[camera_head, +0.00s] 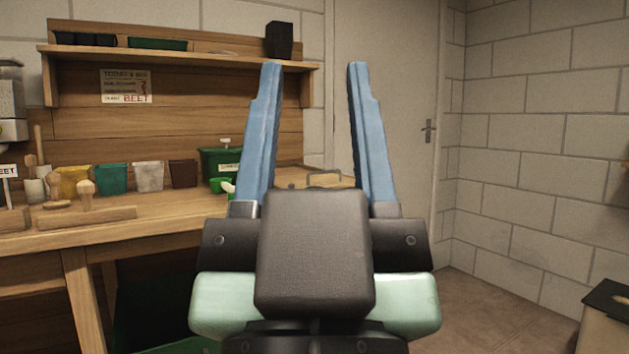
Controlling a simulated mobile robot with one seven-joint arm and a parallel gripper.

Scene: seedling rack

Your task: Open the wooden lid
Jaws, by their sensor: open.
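My gripper (314,66) is open and empty. Its two blue fingers stand upright and wide apart in the middle of the view. Behind and between them, at the right end of the bench, a pale wooden surface (296,174) shows with a grey loop handle (323,174) in front of it. This may be the wooden lid; most of it is hidden by my gripper, and I cannot tell whether it is open or shut. The fingers appear nearer to me than the handle, with no visible contact.
The wooden workbench (150,212) runs along the left, holding several coloured pots, a dibber (86,196) and a green box (218,160). A shelf (180,58) hangs above. A dark-topped bin (606,330) stands at lower right. Floor (510,305) is clear between.

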